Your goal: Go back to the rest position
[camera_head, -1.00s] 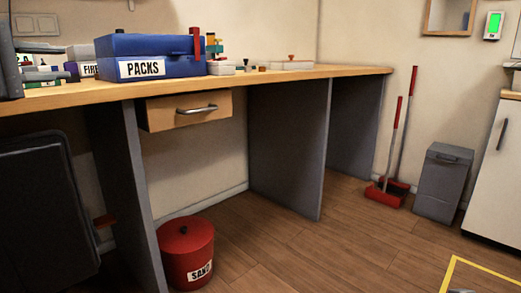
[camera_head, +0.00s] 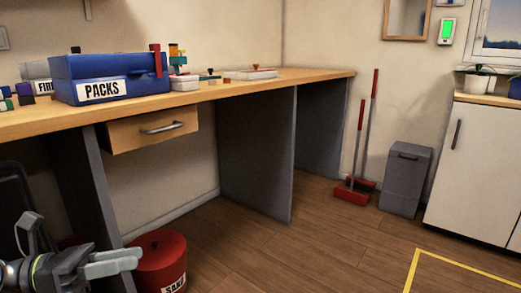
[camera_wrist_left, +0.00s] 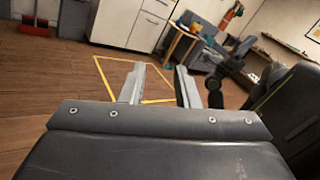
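My left gripper (camera_head: 112,262) shows at the lower left of the head view, below the bench top and in front of the bench's dark side panel. In the left wrist view the two fingers of my left gripper (camera_wrist_left: 160,88) stand apart with nothing between them. They point out over the wooden floor, clear of any object. My right gripper does not show clearly in either view.
The wooden bench (camera_head: 235,91) carries a blue PACKS box (camera_head: 130,68). Under it stands a red SAND bin (camera_head: 160,262). A broom and dustpan, a grey bin (camera_head: 405,178) and a white cabinet (camera_head: 475,165) stand farther right. The yellow-marked floor (camera_head: 465,280) is open.

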